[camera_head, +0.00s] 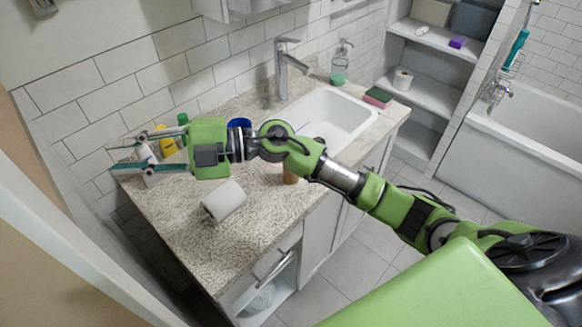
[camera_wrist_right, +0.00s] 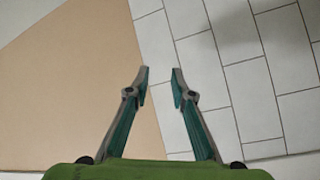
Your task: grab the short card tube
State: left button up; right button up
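A short brown tube (camera_head: 290,173), which looks like the card tube, stands on the speckled counter (camera_head: 245,235) in the head view. My right arm passes in front of it and hides its upper part. My right gripper (camera_head: 112,157) is at the counter's far left end, pointing left toward the wall, well away from the tube. In the right wrist view my right gripper (camera_wrist_right: 160,85) has its fingertips apart, with nothing between them. That view shows only wall tiles and a tan panel beyond, not the tube. My left gripper is not in view.
A white paper roll (camera_head: 222,201) lies on the counter left of the tube. Yellow (camera_head: 166,141) and green bottles and a blue cup (camera_head: 239,123) stand behind my gripper. The sink (camera_head: 325,115) is to the right. The front left counter is clear.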

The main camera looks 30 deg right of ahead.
jog(key=d+f+n+g+h, duration=0.2)
jog(key=d+f+g+h, duration=0.1)
jog(key=f+h, duration=0.3)
jog(key=m+g+h+p, duration=0.2)
jog(key=m+h+p, duration=0.25)
jog(key=h, duration=0.75)
send_over(298, 181)
notch_tip(298, 181, down, 18)
jog(key=shift+w+r, duration=0.1)
jog(key=shift+f, duration=0.4)
jog(key=shift+c, duration=0.3)
